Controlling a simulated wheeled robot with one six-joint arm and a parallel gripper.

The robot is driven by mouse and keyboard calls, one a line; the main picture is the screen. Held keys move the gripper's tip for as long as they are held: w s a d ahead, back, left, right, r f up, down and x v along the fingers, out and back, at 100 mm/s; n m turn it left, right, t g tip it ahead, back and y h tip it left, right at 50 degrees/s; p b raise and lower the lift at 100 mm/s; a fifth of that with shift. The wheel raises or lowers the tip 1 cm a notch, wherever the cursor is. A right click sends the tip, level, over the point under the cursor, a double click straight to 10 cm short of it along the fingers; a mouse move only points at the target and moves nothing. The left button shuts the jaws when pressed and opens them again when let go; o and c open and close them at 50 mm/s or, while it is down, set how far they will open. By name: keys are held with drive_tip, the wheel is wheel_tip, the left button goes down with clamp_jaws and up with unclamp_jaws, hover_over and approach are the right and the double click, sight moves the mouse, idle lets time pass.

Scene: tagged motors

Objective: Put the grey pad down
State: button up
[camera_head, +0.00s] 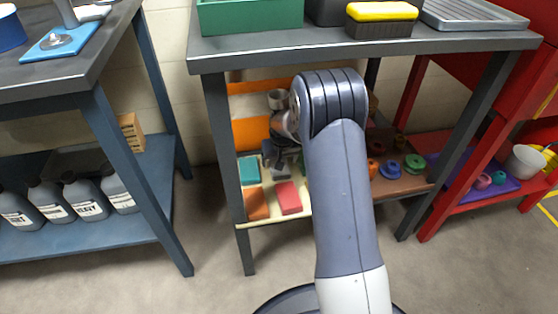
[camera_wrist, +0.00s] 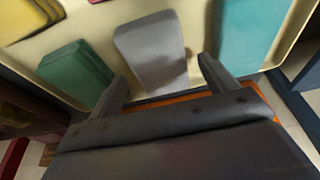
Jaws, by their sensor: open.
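The grey pad (camera_wrist: 152,45) lies flat on the cream tray (camera_wrist: 108,30) in the wrist view, between a green pad and a teal pad. My gripper (camera_wrist: 163,78) is open, with one finger at each side of the pad's near end. I see a gap between the pad and the right finger; the left finger is close to the pad's edge. In the head view my gripper (camera_head: 276,156) is at the lower shelf, partly hidden by my arm, and the grey pad cannot be made out clearly there.
The teal pad (camera_wrist: 249,38) is right of my gripper, the green pad (camera_wrist: 76,66) left, a yellow pad (camera_wrist: 32,18) farther left. In the head view, orange (camera_head: 256,203) and red (camera_head: 288,198) pads lie at the shelf's front. The grey tabletop (camera_head: 270,49) overhangs the shelf.

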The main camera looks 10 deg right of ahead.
drive_tip(key=p+v, duration=0.3)
drive_tip(key=v, duration=0.8)
drive_tip(key=shift+p, duration=0.4)
drive_tip(key=b+x, duration=0.5)
drive_tip(key=x, duration=0.7)
drive_tip(key=shift+f, duration=0.35)
wheel_tip(320, 180, up, 3)
drive_tip(key=shift+r+p, duration=0.1)
drive_tip(key=shift+p, duration=0.7)
drive_tip(key=shift+r, duration=0.7)
